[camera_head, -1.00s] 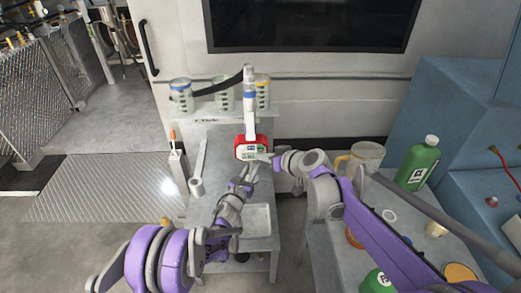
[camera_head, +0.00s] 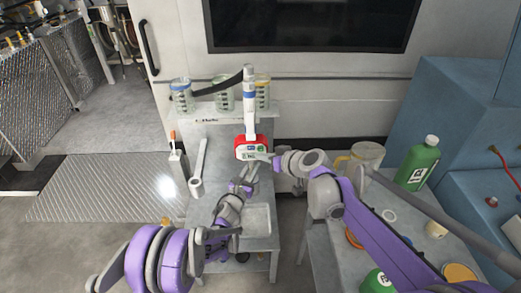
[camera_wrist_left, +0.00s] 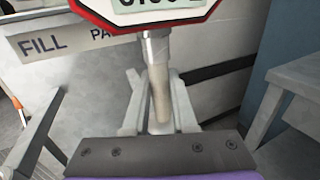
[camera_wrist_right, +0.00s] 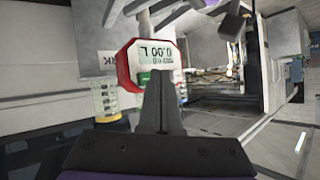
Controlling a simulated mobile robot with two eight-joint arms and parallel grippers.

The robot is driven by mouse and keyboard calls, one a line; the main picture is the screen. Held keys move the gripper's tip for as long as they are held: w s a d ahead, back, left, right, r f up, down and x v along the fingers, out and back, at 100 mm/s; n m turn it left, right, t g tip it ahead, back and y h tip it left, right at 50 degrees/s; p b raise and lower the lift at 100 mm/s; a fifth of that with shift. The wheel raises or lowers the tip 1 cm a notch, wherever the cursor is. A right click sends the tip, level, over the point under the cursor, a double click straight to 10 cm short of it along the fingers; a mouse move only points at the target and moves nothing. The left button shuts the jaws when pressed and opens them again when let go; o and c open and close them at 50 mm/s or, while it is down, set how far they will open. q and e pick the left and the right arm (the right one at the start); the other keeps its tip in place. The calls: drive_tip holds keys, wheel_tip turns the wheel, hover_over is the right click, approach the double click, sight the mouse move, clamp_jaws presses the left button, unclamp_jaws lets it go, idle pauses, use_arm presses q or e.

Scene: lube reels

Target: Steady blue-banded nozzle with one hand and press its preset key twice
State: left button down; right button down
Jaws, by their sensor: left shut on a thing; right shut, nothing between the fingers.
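The nozzle (camera_head: 251,125) stands upright at the grey stand, with a blue band on its pale tube and a red-rimmed meter (camera_head: 243,148) below. My left gripper (camera_head: 250,174) is shut on the tan spout (camera_wrist_left: 159,92) just under the meter, with a finger on each side in the left wrist view. My right gripper (camera_head: 269,158) is shut and empty at the meter's right side. In the right wrist view its fingertips (camera_wrist_right: 154,78) overlap the meter's lower face, beside a green key (camera_wrist_right: 143,77). The display reads 0.00 L upside down. I cannot tell whether the fingertips touch the key.
Jars with blue (camera_head: 181,97), green (camera_head: 223,97) and yellow (camera_head: 263,92) bands stand behind the nozzle. A right-hand table holds a green bottle (camera_head: 417,165), a clear jug (camera_head: 366,157) and small items. Open floor (camera_head: 105,125) lies at the left.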

drive_tip(key=shift+w, duration=0.15)
idle(0.6)
drive_tip(key=shift+w, duration=0.3)
drive_tip(key=shift+w, duration=0.45)
idle(0.7)
drive_tip(key=shift+s, duration=0.9)
drive_tip(key=shift+w, duration=0.2)
drive_tip(key=shift+w, duration=0.25)
drive_tip(key=shift+w, duration=0.35)
idle(1.3)
drive_tip(key=shift+s, duration=0.8)
